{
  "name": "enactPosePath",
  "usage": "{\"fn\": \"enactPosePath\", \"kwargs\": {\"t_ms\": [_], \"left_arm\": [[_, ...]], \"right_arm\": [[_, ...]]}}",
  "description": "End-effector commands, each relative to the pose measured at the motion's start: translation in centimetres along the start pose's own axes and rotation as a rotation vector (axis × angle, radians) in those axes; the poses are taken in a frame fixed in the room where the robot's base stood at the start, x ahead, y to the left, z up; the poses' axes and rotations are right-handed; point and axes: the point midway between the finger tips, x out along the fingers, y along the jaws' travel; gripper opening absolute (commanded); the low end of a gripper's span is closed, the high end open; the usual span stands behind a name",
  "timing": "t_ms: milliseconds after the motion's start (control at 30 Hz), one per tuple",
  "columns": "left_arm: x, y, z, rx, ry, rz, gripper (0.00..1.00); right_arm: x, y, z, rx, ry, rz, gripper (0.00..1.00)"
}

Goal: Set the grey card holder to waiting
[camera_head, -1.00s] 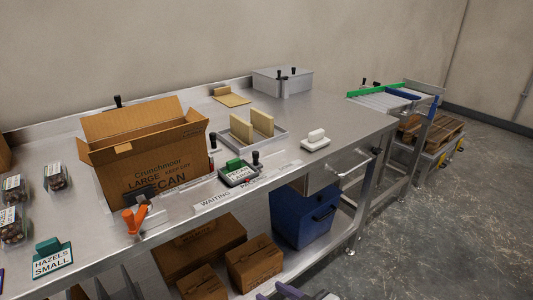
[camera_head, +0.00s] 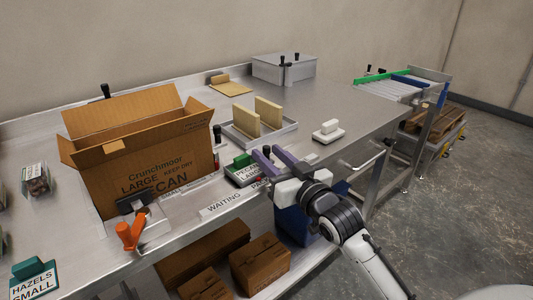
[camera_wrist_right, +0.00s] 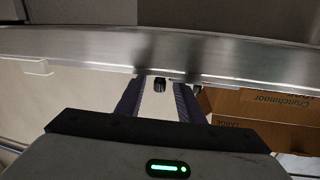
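The grey card holder (camera_head: 243,180) sits near the table's front edge in the head view. It bears a white card reading PECAN LARGE and a green block (camera_head: 242,160). The WAITING label (camera_head: 222,204) is on the front edge, left of and in front of the holder. My right gripper (camera_head: 267,158) is open, its purple fingers at the holder's right side; whether they touch it I cannot tell. In the right wrist view the fingers (camera_wrist_right: 158,92) are apart, with a small dark knob (camera_wrist_right: 160,84) beyond them near the table edge. My left gripper is not in view.
A large pecan carton (camera_head: 140,165) stands left of the holder, with an orange-handled tool (camera_head: 131,232) in front. A tray with tan dividers (camera_head: 285,135) is behind, and a white-handled block (camera_head: 328,132) is to the right. Cartons (camera_head: 260,263) lie on the shelf below.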

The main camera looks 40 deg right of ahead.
Motion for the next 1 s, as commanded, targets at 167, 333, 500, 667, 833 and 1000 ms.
{"fn": "enactPosePath", "kwargs": {"t_ms": [167,333,500,667,833,1000], "left_arm": [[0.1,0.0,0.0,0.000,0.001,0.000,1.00],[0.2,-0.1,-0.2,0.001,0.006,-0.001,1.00],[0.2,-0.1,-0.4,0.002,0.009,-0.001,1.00],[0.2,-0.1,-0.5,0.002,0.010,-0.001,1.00],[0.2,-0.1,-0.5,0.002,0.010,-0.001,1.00],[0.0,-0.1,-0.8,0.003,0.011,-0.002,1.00]], "right_arm": [[1.6,0.0,0.1,-0.001,-0.001,0.000,0.34],[1.9,0.0,0.1,-0.001,-0.001,0.000,0.34],[1.8,0.0,0.1,-0.001,-0.002,0.000,0.29],[1.8,0.0,0.1,-0.001,-0.002,0.000,0.02],[1.8,0.0,0.1,0.000,-0.002,0.000,0.00],[2.0,-1.6,0.3,0.006,-0.006,-0.012,0.00]]}}
